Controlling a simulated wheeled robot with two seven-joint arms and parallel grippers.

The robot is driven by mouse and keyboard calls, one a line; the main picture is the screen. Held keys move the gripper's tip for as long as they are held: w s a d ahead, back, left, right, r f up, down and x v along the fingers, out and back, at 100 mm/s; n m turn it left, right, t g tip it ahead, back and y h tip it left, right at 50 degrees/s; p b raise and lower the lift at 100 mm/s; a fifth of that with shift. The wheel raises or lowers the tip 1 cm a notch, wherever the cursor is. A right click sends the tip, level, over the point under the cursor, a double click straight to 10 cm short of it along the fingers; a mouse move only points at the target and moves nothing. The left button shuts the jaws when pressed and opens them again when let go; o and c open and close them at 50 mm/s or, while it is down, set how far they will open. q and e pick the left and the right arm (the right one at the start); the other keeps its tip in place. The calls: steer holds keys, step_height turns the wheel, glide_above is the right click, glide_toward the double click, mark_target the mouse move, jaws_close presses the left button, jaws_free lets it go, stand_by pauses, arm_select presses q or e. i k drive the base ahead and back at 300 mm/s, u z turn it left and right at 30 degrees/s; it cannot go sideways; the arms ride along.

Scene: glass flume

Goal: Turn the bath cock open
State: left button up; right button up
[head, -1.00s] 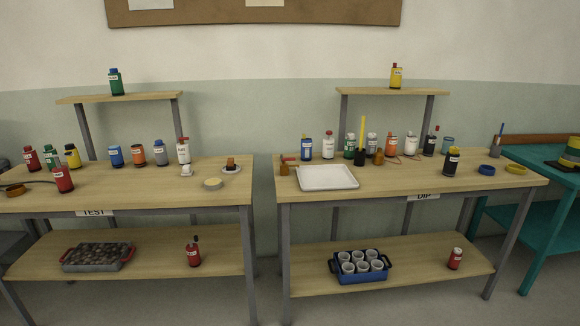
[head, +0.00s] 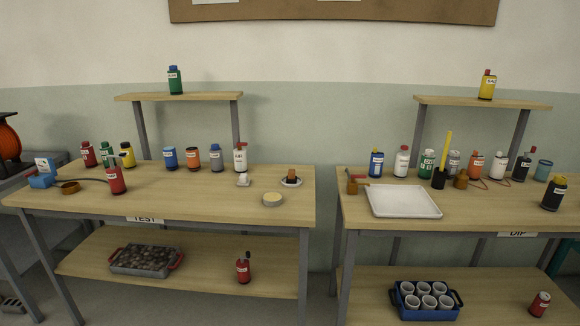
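A small brass-brown fitting with a red lever, which looks like the bath cock (head: 352,187), stands at the left end of the right-hand bench, beside a shallow white tray (head: 403,201). The red lever appears to point sideways to the right. The fitting is small here, and I cannot tell whether it joins the tray. Neither of my grippers shows in the head view.
The right bench (head: 375,224) carries a back row of bottles and a dark pot with a yellow stick (head: 444,160). The left bench (head: 200,203) holds more bottles and small dishes. A narrow gap separates the benches. Lower shelves hold a blue crate (head: 427,313) and a grey tray (head: 146,261).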

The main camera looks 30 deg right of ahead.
mark_target(353, 176)
steer(key=u, duration=0.15)
steer(key=i, duration=0.95)
steer(key=z, duration=0.25)
